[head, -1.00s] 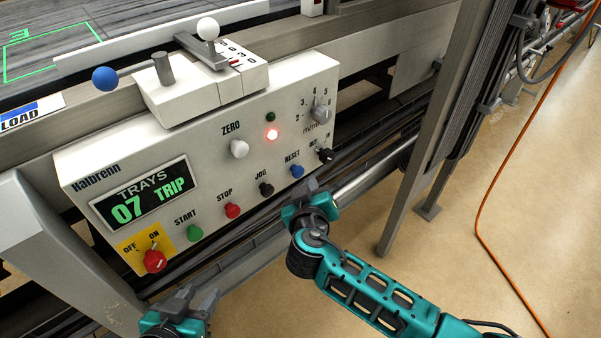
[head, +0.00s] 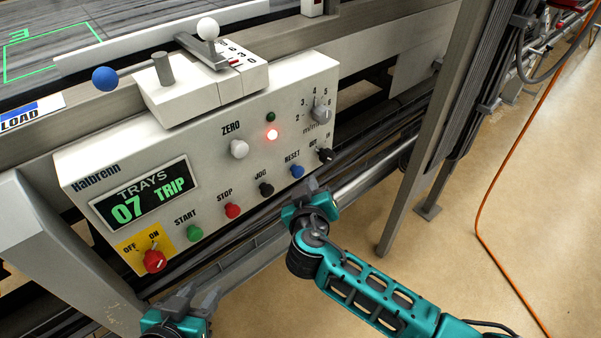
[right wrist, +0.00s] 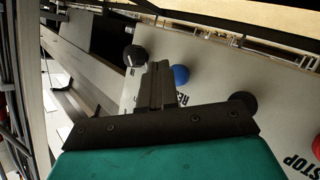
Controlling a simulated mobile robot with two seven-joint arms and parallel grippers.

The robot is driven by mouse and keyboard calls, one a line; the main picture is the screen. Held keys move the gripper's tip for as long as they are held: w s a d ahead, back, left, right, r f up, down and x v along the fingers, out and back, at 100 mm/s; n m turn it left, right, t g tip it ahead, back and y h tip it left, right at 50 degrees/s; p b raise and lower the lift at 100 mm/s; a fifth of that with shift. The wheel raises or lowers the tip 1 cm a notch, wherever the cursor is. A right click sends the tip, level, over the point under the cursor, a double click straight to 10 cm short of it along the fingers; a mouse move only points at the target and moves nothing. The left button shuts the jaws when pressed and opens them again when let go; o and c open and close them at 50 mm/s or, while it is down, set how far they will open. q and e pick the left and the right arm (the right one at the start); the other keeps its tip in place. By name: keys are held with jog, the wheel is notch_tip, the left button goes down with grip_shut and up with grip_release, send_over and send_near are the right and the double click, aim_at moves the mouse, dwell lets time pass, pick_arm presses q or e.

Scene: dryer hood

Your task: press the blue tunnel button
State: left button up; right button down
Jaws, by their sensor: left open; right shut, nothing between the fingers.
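The blue button (head: 297,171) sits under the label RESET on the front of the pale control panel (head: 210,180), between the black JOG button (head: 266,189) and a black knob (head: 326,155). It also shows in the right wrist view (right wrist: 181,75), just beyond and right of the fingertips. My right gripper (head: 311,185) is shut and empty, just below and in front of the blue button. Its shut fingers (right wrist: 157,85) point at the panel. I cannot tell whether they touch it, but the button looks clear of them. My left gripper (head: 194,298) is open and empty, low at the left.
The red STOP button (head: 232,210), green START button (head: 195,233) and red ON/OFF switch (head: 154,261) are further left on the panel. The display (head: 145,193) reads "TRAYS 07 TRIP". A red lamp (head: 272,134) is lit. A metal post (head: 425,130) stands to the right.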

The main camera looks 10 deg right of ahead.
jog(key=shift+w+a+b, duration=0.25)
jog(key=shift+w+b, duration=0.05)
jog(key=shift+w, duration=0.05)
jog(key=shift+w, duration=0.15)
dwell(0.6)
jog(key=shift+w+a+b, duration=0.25)
jog(key=shift+w+b, duration=0.1)
dwell(0.4)
jog(key=shift+w+a, duration=0.2)
dwell(0.4)
jog(key=shift+r, duration=0.1)
jog(key=shift+s+d+p, duration=0.35)
jog(key=shift+s+d, duration=0.35)
jog(key=shift+s, duration=0.35)
